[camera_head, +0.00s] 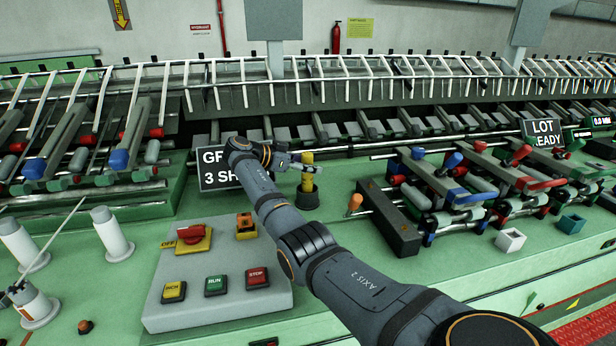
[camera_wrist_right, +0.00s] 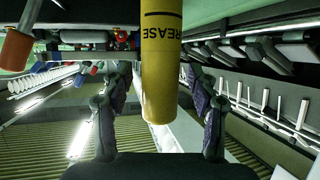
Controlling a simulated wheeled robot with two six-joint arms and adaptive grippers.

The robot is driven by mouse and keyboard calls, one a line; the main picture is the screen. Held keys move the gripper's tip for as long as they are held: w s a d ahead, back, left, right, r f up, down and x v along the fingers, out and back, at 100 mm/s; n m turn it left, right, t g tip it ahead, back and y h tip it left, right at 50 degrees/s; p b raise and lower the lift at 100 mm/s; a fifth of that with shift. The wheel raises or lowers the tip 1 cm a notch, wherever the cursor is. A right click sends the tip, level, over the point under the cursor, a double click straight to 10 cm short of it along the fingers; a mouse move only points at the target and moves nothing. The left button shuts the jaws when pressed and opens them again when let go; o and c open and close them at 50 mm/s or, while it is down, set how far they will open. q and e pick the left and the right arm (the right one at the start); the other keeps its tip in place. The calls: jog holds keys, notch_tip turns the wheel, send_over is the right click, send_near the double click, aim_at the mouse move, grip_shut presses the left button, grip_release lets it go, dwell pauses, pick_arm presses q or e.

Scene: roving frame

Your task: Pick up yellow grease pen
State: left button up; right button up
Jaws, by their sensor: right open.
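The yellow grease pen (camera_head: 307,184) stands upright in a dark round holder (camera_head: 306,199) on the green bench. In the right wrist view the yellow pen (camera_wrist_right: 162,75) shows large, with "REASE" lettering visible and its upper part cut off by the frame. My right gripper (camera_head: 308,166) is at the pen's upper part in the head view. In the right wrist view its two dark fingers (camera_wrist_right: 160,100) stand apart on either side of the pen, with gaps visible on both sides. My left gripper is not in view.
A control box (camera_head: 215,300) with several buttons sits left of my right arm. A dark block (camera_head: 389,222) with an orange-handled tool (camera_head: 355,204) stands right of the holder. A sign (camera_head: 215,170) stands behind the gripper. White spools (camera_head: 112,236) stand at left.

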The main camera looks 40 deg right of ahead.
jog(key=shift+w+a, duration=0.1)
jog(key=shift+a, duration=0.1)
jog(key=shift+c, duration=2.1)
grip_shut()
notch_tip(320, 180, up, 10)
jog(key=b, duration=0.2)
jog(key=shift+f+b, duration=0.15)
jog(key=shift+b, duration=0.25)
jog(key=shift+r, duration=0.2)
